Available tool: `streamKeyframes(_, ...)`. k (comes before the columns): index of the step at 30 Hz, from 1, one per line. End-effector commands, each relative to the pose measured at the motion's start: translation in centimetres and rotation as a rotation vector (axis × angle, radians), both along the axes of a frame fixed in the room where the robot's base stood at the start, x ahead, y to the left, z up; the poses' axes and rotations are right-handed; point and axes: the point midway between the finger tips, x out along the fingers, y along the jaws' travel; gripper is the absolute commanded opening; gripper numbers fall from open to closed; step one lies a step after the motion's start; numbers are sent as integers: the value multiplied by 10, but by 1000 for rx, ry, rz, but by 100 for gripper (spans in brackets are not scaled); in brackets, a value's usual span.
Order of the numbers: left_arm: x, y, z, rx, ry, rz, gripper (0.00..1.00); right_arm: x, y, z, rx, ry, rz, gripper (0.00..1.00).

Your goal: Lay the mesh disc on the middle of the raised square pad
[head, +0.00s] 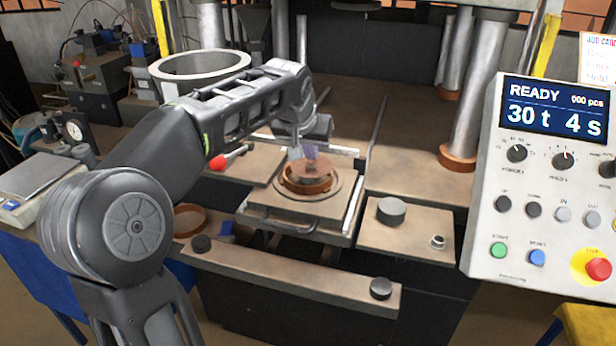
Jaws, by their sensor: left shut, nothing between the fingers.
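My left gripper (304,150) reaches in from the left and points down over the square plate. It is small here and partly hidden by its own wrist; its fingers look shut with nothing held. A thin brownish disc, seemingly the mesh disc (314,169), lies just below the fingertips, within or on an orange-brown ring (304,188). Whether the fingers touch it I cannot tell. The ring sits on the tan square plate (338,210), seemingly the raised pad, which has a front handle. Whether the disc is exactly centred is unclear. My right gripper is out of view.
A control panel (548,180) reading "READY" stands at right. Steel columns (474,90) rise behind. A dark round knob (391,210) sits right of the plate. A wide metal cylinder (200,66) stands behind my arm.

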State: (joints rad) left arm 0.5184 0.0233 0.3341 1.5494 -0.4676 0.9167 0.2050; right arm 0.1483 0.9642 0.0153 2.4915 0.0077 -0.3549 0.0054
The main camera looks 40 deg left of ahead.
Motion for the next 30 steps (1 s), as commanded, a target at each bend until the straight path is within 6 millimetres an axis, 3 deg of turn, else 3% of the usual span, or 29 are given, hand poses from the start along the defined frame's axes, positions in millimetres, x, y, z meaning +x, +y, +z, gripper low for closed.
streamKeyframes(30, 0, 0, -10, 0, 0, 0, 0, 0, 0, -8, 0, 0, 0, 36)
